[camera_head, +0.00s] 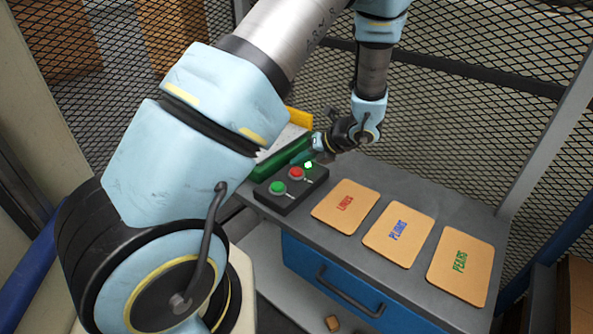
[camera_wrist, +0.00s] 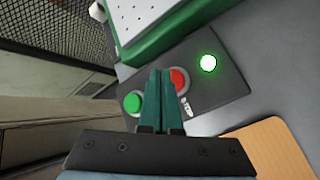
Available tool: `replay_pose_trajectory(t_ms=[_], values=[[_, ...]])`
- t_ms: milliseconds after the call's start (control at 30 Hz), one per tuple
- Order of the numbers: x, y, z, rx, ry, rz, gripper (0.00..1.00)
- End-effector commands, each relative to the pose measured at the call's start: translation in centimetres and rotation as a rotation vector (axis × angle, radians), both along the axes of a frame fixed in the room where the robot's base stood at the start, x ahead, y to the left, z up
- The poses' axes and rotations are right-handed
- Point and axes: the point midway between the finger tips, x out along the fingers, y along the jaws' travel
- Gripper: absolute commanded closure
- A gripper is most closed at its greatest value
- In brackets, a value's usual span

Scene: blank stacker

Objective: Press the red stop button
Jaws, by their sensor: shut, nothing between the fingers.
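The red stop button (camera_head: 296,173) sits on a black control box (camera_head: 291,201) on the grey bench top. A green button (camera_head: 277,187) is beside it, and a lit green lamp (camera_head: 308,165) is at the box's far end. My gripper (camera_head: 308,149) is above the far side of the box, its fingers partly hidden by my wrist. In the wrist view my gripper (camera_wrist: 161,72) is shut and empty. Its fingers cover part of the red stop button (camera_wrist: 179,80), with the green button (camera_wrist: 132,103) to their left. I cannot tell whether the fingertips touch the red button.
Three tan cards (camera_head: 346,206) with printed words lie on the bench top (camera_head: 385,185) right of the box. A green-edged tray (camera_head: 278,160) stands behind the box. A blue drawer (camera_head: 335,280) is under the bench, and a mesh fence (camera_head: 460,60) stands behind.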

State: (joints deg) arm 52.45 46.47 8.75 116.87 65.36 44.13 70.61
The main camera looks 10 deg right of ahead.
Motion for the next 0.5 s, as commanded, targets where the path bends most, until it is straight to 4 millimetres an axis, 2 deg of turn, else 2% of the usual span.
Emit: replay_pose_trajectory(t_ms=[500], values=[[0.0, -0.01, -0.84, 0.0, 0.0, 0.0, 1.0]])
